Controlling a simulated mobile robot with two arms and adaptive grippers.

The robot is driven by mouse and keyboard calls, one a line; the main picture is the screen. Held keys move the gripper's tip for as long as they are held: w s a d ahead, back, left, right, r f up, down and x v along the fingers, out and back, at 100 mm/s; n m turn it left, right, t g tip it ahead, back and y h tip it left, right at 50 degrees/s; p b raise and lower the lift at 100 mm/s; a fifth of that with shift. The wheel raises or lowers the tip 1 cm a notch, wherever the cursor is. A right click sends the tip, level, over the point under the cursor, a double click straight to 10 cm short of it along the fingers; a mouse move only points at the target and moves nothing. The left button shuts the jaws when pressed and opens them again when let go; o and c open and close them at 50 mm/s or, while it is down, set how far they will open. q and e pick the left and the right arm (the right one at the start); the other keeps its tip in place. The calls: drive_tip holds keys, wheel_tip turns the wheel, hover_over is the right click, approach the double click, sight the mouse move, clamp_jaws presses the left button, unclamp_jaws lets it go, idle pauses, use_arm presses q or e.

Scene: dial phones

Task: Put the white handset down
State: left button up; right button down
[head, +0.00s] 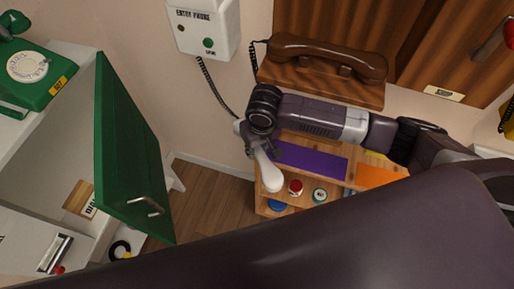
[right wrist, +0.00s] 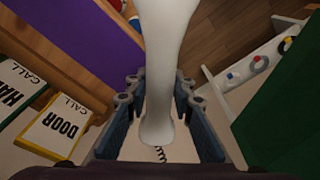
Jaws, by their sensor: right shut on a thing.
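The white handset (head: 270,174) hangs at a tilt in my right gripper (head: 248,140), below the wall phone and in front of the low wooden shelf. In the right wrist view the white handset (right wrist: 165,65) runs between both blue-grey fingers of my right gripper (right wrist: 157,90), which is shut on it. The white entry phone (head: 204,27) is fixed to the wall at the top. A dark coiled cord (head: 216,90) runs down from it towards the handset. My left gripper is not in view.
A brown handset (head: 330,55) rests on a wooden wall phone. A green door (head: 127,150) stands open at left, near a green dial phone (head: 35,68). Wooden floor (head: 205,200) shows between.

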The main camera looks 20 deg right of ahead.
sight(259, 153)
drive_tip(key=shift+s+f, duration=0.15)
drive_tip(key=shift+f, duration=0.35)
drive_tip(key=c, duration=1.7)
unclamp_jaws()
drive_tip(key=shift+f, duration=0.2)
drive_tip(key=shift+o, duration=0.2)
drive_tip(key=shift+r, duration=0.1)
wheel_tip(259, 153, up, 13)
drive_tip(key=s, duration=0.1)
drive_tip(key=shift+s, duration=0.3)
